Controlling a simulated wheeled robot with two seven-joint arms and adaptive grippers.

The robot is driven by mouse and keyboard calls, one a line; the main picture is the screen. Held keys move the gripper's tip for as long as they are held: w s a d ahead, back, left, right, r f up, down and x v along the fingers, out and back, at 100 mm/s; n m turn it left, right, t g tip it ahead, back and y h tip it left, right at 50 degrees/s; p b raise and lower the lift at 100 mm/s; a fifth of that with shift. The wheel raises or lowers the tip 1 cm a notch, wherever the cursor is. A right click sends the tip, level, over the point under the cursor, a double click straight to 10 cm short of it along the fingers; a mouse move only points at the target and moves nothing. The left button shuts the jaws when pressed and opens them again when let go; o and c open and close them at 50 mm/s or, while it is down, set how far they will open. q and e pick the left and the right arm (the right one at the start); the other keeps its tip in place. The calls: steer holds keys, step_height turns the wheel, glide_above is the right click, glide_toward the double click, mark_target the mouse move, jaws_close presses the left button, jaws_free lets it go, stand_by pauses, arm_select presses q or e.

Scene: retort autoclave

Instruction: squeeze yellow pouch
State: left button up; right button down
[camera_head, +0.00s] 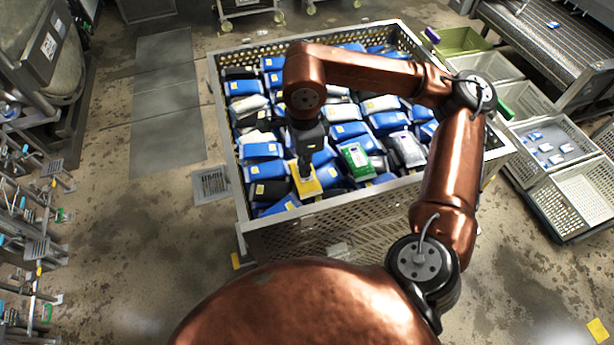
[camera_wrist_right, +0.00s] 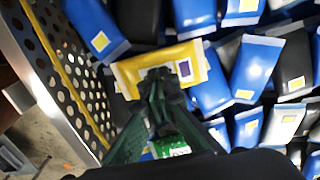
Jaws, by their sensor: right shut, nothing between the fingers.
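The yellow pouch (camera_head: 306,181) lies among blue pouches near the front wall of the crate. In the right wrist view the yellow pouch (camera_wrist_right: 192,52) shows a white label with a dark square, and the fingers cover part of it. My right gripper (camera_head: 304,172) points down over the pouch, its fingers shut with nothing between them. Its fingertips (camera_wrist_right: 158,75) overlap the pouch's middle in the right wrist view; I cannot tell whether they touch it. My left gripper is not in view.
A perforated metal crate (camera_head: 330,217) holds many blue, black and white pouches. A green pouch (camera_head: 357,161) lies right of the yellow one. The crate's perforated wall (camera_wrist_right: 62,75) stands close on the left in the wrist view. Grey baskets (camera_head: 545,205) stand at the right.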

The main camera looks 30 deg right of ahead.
steer(key=shift+s+f, duration=0.15)
steer(key=shift+f, duration=0.1)
stand_by(0.3)
steer(key=shift+r+p, duration=0.55)
steer(key=shift+r, duration=0.35)
step_height(320, 180, up, 6)
steer(key=p, duration=0.3)
steer(key=shift+r, duration=0.25)
